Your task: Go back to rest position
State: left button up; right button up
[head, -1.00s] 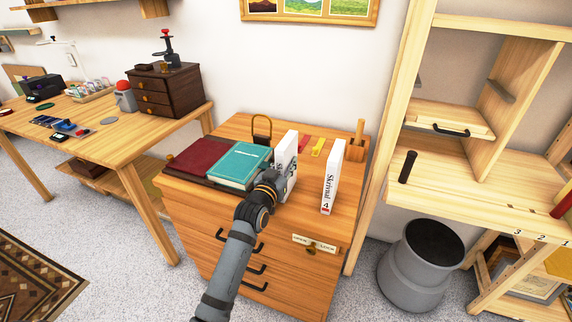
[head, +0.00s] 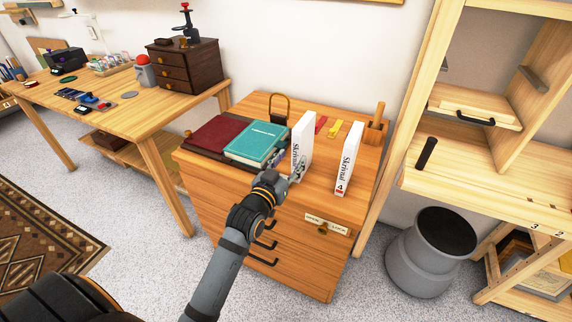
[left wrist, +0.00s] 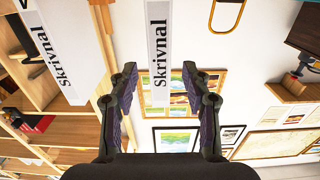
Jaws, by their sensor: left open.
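My left gripper (head: 284,160) is open in front of the left white Skrivnal book (head: 302,142), which stands upright on the wooden drawer cabinet (head: 262,104). In the left wrist view the open fingers (left wrist: 160,76) frame that book's spine (left wrist: 158,50) with space on both sides; nothing is gripped. Part of the book's lower front is hidden by the gripper in the head view. A second white Skrivnal book (head: 348,160) stands to the right and also shows in the left wrist view (left wrist: 55,40). My right gripper is not in view.
A teal book (head: 257,143) and a dark red book (head: 218,133) lie left of the gripper. A padlock-shaped object (head: 281,105) stands behind. A wooden shelf unit (head: 480,160) and a grey bin (head: 425,265) are at right. Open floor lies front left.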

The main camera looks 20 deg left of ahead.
pick_arm(q)
jog(key=s, duration=0.3)
jog(key=shift+a, duration=0.1)
